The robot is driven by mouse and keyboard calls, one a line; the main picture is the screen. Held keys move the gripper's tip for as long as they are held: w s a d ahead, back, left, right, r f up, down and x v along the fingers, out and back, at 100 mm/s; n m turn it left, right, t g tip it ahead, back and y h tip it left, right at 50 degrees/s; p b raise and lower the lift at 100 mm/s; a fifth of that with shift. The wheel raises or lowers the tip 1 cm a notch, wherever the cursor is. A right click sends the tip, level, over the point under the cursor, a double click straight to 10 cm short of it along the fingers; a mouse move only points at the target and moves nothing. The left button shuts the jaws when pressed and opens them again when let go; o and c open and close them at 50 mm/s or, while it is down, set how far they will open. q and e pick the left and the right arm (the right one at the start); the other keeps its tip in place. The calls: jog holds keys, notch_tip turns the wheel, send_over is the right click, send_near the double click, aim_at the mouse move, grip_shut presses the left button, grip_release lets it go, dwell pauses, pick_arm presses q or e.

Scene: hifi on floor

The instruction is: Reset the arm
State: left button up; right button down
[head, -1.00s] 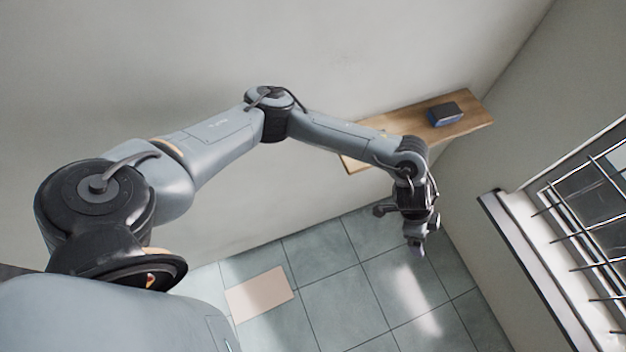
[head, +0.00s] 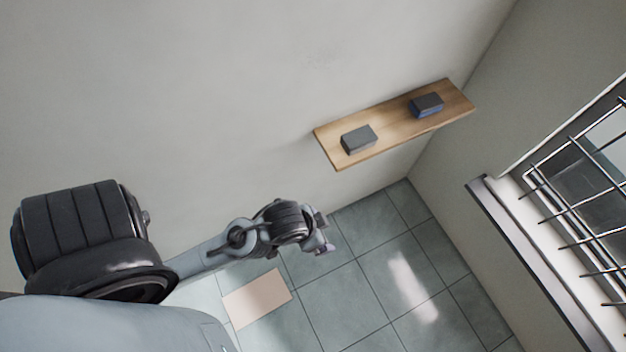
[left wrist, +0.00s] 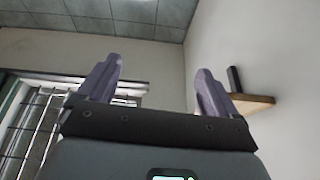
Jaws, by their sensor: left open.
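My left gripper (head: 322,236) hangs in front of the wall at the lower middle of the head view, clear of the shelf and above the tiled floor. In the left wrist view its two purple-grey fingers (left wrist: 156,82) stand wide apart with nothing between them. My right gripper shows in neither view.
A wooden shelf (head: 386,132) on the wall holds a grey box (head: 359,139) and a dark blue-sided box (head: 426,105). A pinkish panel (head: 257,298) lies on the floor (head: 372,304). A barred window (head: 585,215) is at the right. Floor around the gripper looks clear.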

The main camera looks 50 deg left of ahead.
pick_arm(q)
jog(key=s+a, duration=0.2)
jog(key=shift+s+a+f+g, duration=0.2)
jog(key=shift+s+g, duration=0.2)
notch_tip(320, 180, up, 16)
jog(key=p, duration=1.6)
jog(key=shift+r, duration=0.15)
